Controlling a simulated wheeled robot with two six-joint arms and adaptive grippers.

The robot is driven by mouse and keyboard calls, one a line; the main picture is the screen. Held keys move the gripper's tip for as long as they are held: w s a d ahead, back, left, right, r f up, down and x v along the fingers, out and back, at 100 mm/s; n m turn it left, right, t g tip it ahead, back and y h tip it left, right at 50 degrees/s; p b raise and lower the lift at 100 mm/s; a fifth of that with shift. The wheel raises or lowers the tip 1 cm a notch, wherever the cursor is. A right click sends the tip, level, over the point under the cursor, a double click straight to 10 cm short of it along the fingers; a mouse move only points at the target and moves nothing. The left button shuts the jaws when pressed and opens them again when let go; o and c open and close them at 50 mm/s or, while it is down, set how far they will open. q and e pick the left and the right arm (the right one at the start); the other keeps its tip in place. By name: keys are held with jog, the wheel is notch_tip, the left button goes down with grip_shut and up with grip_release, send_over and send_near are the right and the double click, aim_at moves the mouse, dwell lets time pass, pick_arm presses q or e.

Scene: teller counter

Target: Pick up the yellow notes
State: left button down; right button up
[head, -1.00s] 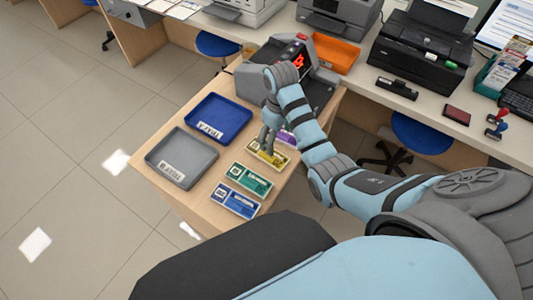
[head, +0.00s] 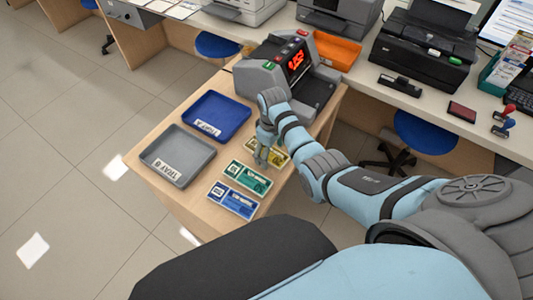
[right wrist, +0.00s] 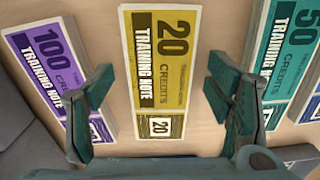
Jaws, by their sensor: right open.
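The yellow notes (head: 281,156) lie on the wooden table, partly covered by my right arm in the head view. In the right wrist view the yellow stack (right wrist: 160,60) is marked 20 credits and lies flat between the fingers. My right gripper (head: 262,160) is open and points down over the yellow notes. In the right wrist view its fingers (right wrist: 162,92) stand to either side of the stack, with nothing held. I cannot tell how high the fingertips are above the table. My left gripper is not in view.
Purple notes (right wrist: 50,65) lie left of the yellow ones in the wrist view; teal notes (right wrist: 283,50) lie right. Blue notes (head: 232,200) are nearest me. A blue tray (head: 217,117) and grey tray (head: 178,155) sit at left. A grey counting machine (head: 262,78) stands behind.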

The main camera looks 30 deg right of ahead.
jog(key=shift+c, duration=0.5)
jog(key=shift+r, duration=0.1)
jog(key=c, duration=1.1)
jog(key=shift+c, duration=0.2)
jog(key=shift+r, duration=0.1)
